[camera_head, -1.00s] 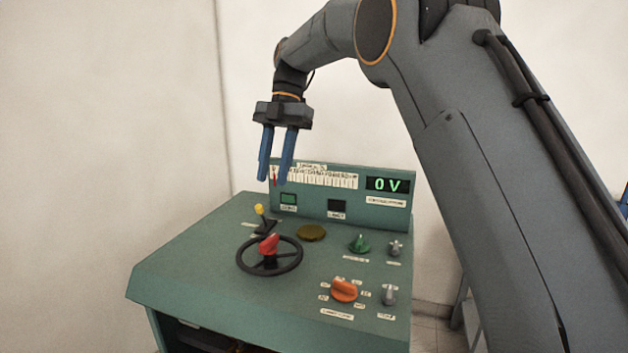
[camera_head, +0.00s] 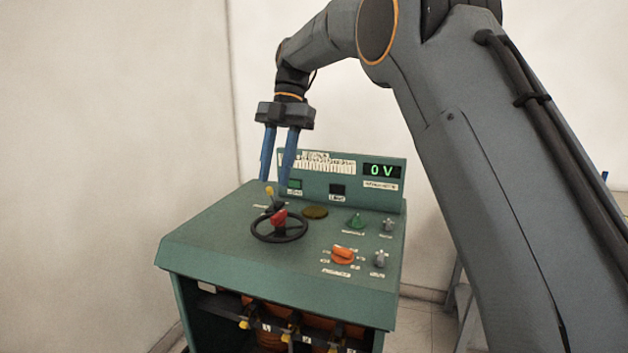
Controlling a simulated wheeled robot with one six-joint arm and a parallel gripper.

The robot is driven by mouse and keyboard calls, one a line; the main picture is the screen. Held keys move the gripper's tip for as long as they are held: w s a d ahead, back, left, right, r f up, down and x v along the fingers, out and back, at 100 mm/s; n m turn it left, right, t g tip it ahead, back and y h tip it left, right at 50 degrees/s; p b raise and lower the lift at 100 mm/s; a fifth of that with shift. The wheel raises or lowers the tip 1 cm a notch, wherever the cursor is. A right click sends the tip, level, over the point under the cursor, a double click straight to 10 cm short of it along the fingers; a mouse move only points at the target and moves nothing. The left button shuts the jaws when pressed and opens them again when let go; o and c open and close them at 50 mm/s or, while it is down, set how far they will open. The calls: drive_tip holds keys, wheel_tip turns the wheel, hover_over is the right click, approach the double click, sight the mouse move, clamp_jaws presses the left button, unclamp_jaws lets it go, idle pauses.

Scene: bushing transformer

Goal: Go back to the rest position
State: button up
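My gripper (camera_head: 276,164) hangs pointing down with its two blue fingers apart and nothing between them. In the picture its fingertips overlap the left part of the console's back panel, just above the yellow-tipped lever (camera_head: 270,194); the exact gap is hard to tell. The green console (camera_head: 220,250) stands below, with a black handwheel (camera_head: 262,237) that has a red knob (camera_head: 279,218). The display (camera_head: 381,171) reads 0 V.
Below the console top, an open front shows orange coils (camera_head: 270,338) and yellow-tipped terminals (camera_head: 245,323). White walls stand behind and at left (camera_head: 110,150). A grey metal frame (camera_head: 466,310) stands on the tiled floor at right, partly behind my arm.

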drive_tip(key=s+d+f+m+t+b, duration=0.1)
drive_tip(key=s+d+f+m+b, duration=0.15)
drive_tip(key=d+f+m, duration=0.55)
drive_tip(key=s+d+f+m+t+b, duration=0.1)
drive_tip(key=s+d+f+m+b, duration=0.15)
drive_tip(key=d+f+m, duration=0.5)
drive_tip(key=s+d+f+m+t+h+b, duration=0.1)
drive_tip(key=s+d+f+m+b, duration=0.1)
drive_tip(key=s+d+f+m, duration=0.4)
drive_tip(key=s+d+f+m+t+h+b, duration=0.1)
drive_tip(key=s+d+f+m+b, duration=0.1)
drive_tip(key=s+d+f+m, duration=0.4)
drive_tip(key=s+f+m, duration=0.3)
drive_tip(key=s+f, duration=0.1)
drive_tip(key=s, duration=0.3)
drive_tip(key=shift+s+f, duration=0.35)
drive_tip(key=shift+s, duration=0.05)
drive_tip(key=shift+d, duration=0.1)
drive_tip(key=shift+c, duration=0.2)
